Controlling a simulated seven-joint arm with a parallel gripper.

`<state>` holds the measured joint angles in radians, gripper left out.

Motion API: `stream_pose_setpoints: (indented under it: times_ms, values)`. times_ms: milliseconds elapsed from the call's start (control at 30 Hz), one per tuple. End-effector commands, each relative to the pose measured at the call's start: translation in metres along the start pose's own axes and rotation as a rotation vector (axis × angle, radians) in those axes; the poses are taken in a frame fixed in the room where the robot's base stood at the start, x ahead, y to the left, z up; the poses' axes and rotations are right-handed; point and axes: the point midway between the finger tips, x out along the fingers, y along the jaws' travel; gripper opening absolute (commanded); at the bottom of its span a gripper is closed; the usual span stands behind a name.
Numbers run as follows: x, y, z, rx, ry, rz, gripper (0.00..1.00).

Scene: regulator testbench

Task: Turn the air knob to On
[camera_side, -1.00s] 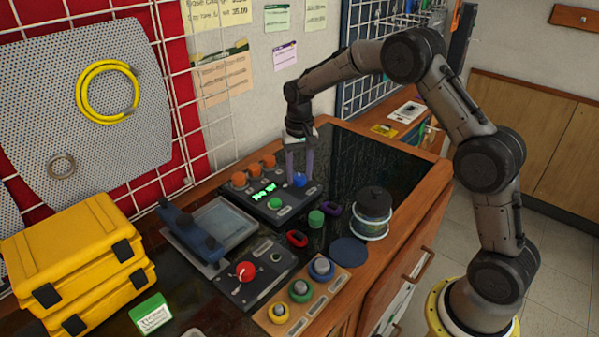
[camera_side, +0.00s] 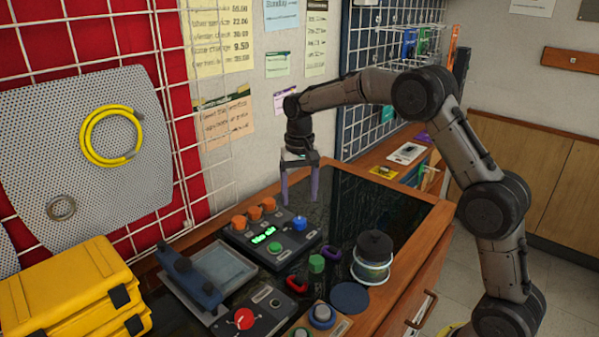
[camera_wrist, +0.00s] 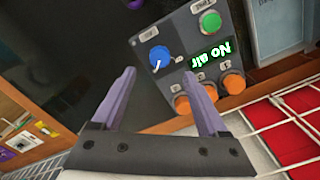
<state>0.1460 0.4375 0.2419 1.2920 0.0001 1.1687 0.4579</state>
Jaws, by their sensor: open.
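The blue knob (camera_side: 299,223) sits on a dark control box (camera_side: 291,241). In the wrist view the blue knob (camera_wrist: 160,57) has a white pointer mark at its lower left edge. The green display (camera_wrist: 213,54) on the box reads "No air". The small labels around the knob are too small to read. My gripper (camera_side: 300,200) is open and empty, pointing down above the knob. In the wrist view the knob shows just beyond and between the purple fingertips (camera_wrist: 158,78), apart from them.
The box also carries a green button (camera_wrist: 210,22) and several orange knobs (camera_wrist: 233,81). A jar with a black lid (camera_side: 374,250) stands to the right, near a green block (camera_side: 316,263). A red knob (camera_side: 244,318) is on another box in front. A wire grid (camera_wrist: 270,123) stands behind.

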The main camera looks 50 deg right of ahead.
Motion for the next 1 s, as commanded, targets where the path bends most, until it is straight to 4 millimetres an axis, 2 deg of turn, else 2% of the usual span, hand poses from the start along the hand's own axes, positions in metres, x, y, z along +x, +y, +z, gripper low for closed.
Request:
stream_pose_setpoints:
  times_ms: [100, 300, 500, 833, 933, 1000]
  values:
    - [-0.027, 0.0, -0.001, 0.0, 0.004, -0.002, 0.77]
    - [-0.057, 0.0, -0.001, 0.0, 0.002, -0.001, 0.77]
    - [-0.069, 0.0, 0.0, 0.0, 0.0, 0.0, 0.77]
    - [-0.07, -0.001, 0.001, -0.002, 0.002, -0.001, 0.77]
    - [-0.088, -0.003, 0.004, -0.009, 0.034, -0.017, 0.77]
    - [-0.111, -0.004, 0.012, -0.017, 0.073, -0.037, 0.77]
